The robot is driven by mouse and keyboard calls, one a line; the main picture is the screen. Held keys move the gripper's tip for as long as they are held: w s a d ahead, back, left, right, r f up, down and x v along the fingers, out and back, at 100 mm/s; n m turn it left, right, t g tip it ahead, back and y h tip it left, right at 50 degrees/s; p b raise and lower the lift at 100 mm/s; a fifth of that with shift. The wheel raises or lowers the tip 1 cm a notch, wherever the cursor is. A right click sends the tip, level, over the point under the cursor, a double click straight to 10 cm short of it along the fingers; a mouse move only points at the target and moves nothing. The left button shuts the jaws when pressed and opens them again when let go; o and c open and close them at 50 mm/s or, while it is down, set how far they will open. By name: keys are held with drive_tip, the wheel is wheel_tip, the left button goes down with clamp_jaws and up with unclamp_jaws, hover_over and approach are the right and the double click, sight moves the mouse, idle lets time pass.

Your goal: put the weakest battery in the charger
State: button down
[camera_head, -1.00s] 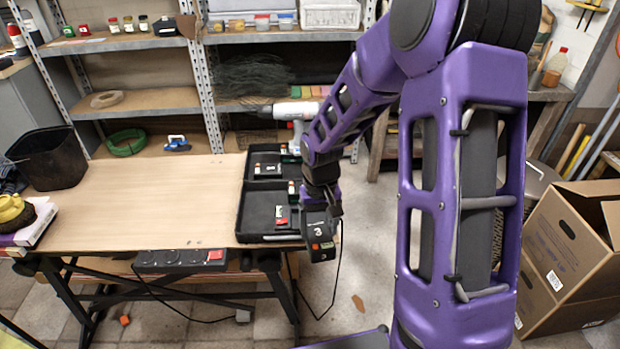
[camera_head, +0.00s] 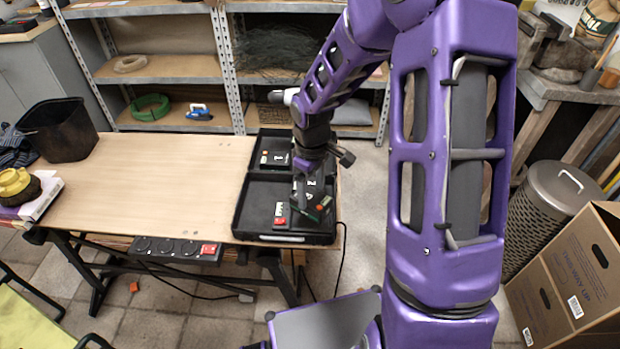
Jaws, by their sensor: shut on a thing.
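My gripper (camera_head: 312,172) is shut on a dark battery (camera_head: 313,190) with a pale number on its side, which looks like a 3. It holds the battery over the right part of the open black case (camera_head: 246,205) at the table's right end. I cannot tell whether the battery touches anything below it. Another dark battery (camera_head: 275,158) lies in the case's back compartment. A small red and white piece (camera_head: 280,212) lies in the front compartment, left of the held battery. The charger cannot be made out clearly; a black cord (camera_head: 341,265) hangs at the case's right side.
The wooden table top (camera_head: 150,185) left of the case is clear. A black bin (camera_head: 60,130) and a yellow item (camera_head: 15,185) stand at its left end. A power strip (camera_head: 175,250) hangs on the front edge. Shelves (camera_head: 160,70) stand behind; a cardboard box (camera_head: 565,285) is at right.

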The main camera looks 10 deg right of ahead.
sight(310, 196)
drive_tip(key=n, duration=0.3)
drive_tip(key=r+n+p, duration=0.1)
drive_tip(key=n, duration=0.2)
drive_tip(key=shift+w+r, duration=0.1)
drive_tip(key=shift+w, duration=0.1)
drive_tip(key=shift+f+b, duration=1.5)
drive_tip(key=shift+f, duration=0.05)
drive_tip(key=shift+f, duration=0.3)
drive_tip(key=shift+f+b, duration=0.5)
drive_tip(key=shift+f, duration=0.2)
drive_tip(key=shift+f, duration=0.35)
drive_tip(key=shift+f+b, duration=0.3)
drive_tip(key=shift+b, duration=0.05)
drive_tip(key=shift+f, duration=0.45)
idle(0.3)
unclamp_jaws()
